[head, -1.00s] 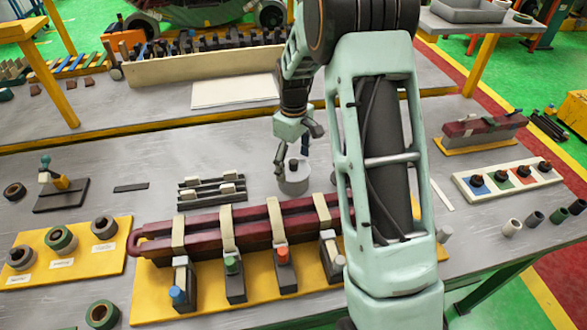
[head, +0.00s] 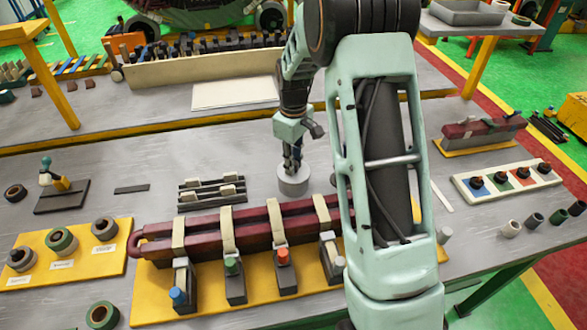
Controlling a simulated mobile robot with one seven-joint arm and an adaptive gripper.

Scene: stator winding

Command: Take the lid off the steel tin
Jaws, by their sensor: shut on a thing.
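The steel tin (head: 293,184) is a short grey cylinder standing on the grey bench, behind the long dark-red coil. My gripper (head: 292,165) points down over it, with its fingers closed together at the top of the lid. The fingers hide the dark knob on the lid, and they are shut on it. The lid appears seated on the tin; I see no gap between them.
The dark-red coil (head: 300,219) with pale straps lies just in front on a yellow board (head: 150,296). Dark bars with pale blocks (head: 211,189) lie left of the tin. Bare bench (head: 110,160) stretches further left. A white tray (head: 515,184) stands at right.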

